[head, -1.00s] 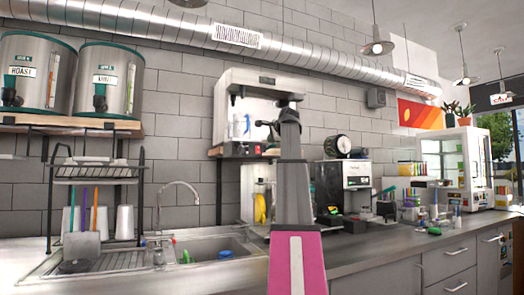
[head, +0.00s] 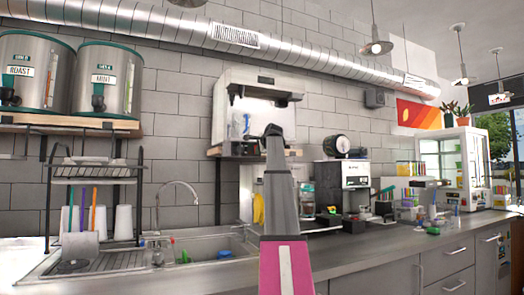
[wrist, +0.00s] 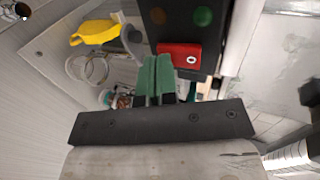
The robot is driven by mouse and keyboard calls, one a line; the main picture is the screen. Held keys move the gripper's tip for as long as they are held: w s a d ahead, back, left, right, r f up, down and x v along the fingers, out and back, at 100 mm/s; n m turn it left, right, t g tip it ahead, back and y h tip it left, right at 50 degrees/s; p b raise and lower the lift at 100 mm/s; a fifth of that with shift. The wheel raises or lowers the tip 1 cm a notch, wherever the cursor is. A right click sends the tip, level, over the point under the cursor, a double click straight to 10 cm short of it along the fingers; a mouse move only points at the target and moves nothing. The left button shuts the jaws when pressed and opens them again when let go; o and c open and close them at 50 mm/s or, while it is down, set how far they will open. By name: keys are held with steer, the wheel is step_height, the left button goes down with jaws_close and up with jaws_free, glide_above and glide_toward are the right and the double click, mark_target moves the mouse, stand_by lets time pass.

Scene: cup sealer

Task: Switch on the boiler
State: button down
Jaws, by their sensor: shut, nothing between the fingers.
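The boiler (head: 245,105) is a white box with a dark lower panel on a wall shelf in the head view. In the wrist view its dark panel (wrist: 184,22) carries an orange and a green round spot. Below these is a red switch (wrist: 180,57) with a white mark. My gripper (wrist: 158,62) has green fingers pressed together with nothing between them. Its tips appear very close to the switch's left side; I cannot tell whether they touch. In the head view my arm covers the right part of the boiler's base, hiding the switch and the fingertips.
The wooden shelf (head: 293,153) holds the boiler. Below it are a sink (head: 205,247) and counter. A coffee machine (head: 340,175) stands to the right. A dish rack (head: 95,180) is at left. In the wrist view a yellow object (wrist: 94,32) lies left of the gripper.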

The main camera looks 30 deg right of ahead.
steer(key=shift+w, duration=0.15)
steer(key=shift+w+f, duration=0.1)
steer(key=shift+w, duration=0.15)
stand_by(0.4)
steer(key=shift+w+r, duration=0.1)
steer(key=shift+r, duration=0.85)
steer(key=f+v, duration=0.1)
steer(key=v, duration=1.3)
steer(key=shift+s+f, duration=0.25)
steer(key=shift+s, duration=0.1)
